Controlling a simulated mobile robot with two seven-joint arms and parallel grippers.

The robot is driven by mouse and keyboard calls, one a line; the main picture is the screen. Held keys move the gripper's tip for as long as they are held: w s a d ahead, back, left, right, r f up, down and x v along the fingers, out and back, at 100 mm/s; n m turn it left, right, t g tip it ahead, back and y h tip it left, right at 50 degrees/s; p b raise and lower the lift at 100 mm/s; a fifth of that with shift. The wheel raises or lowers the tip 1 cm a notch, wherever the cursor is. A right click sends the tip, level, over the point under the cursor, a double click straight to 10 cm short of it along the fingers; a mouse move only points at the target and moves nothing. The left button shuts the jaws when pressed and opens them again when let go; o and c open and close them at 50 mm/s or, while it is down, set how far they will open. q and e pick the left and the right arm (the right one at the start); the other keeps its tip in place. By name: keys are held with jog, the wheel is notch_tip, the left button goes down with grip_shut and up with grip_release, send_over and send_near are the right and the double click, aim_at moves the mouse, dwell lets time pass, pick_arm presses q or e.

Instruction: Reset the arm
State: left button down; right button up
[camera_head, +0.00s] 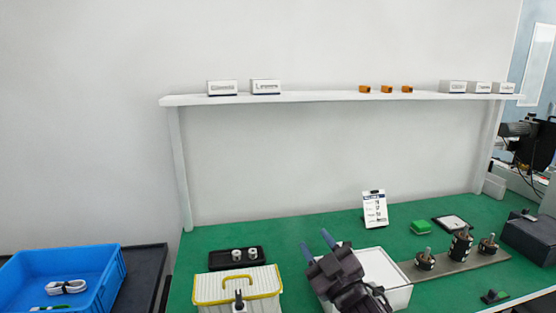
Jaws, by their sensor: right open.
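My right gripper (318,244) is at the lower middle of the head view. Its two blue-grey fingertips are spread apart with nothing between them. The gripper is in front of a white open box (392,290) and hides the box's left part.
A blue crate (108,285) is at far left. Round dark parts on a strip (450,263) stand right. A shelf (320,97) spans above.

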jog(key=s+d+f+m+g+h, duration=0.2)
jog(key=s+d+f+m+h, duration=0.25)
jog(key=f, duration=0.55)
jog(key=s+d+f+m+g+h, duration=0.25)
jog(key=s+d+f, duration=0.25)
jog(key=d+f, duration=0.4)
jog(key=s+d+f+m+g+h, duration=0.1)
jog(key=s+d+f, duration=0.2)
jog(key=s+f, duration=0.3)
jog(key=s+d+f+m+g, duration=0.1)
jog(key=s+d+f+g, duration=0.1)
jog(key=s+f, duration=0.5)
jog(key=s+d, duration=0.1)
jog(key=s, duration=0.2)
jog(key=shift+m+h, duration=0.4)
jog(key=shift+f, duration=0.1)
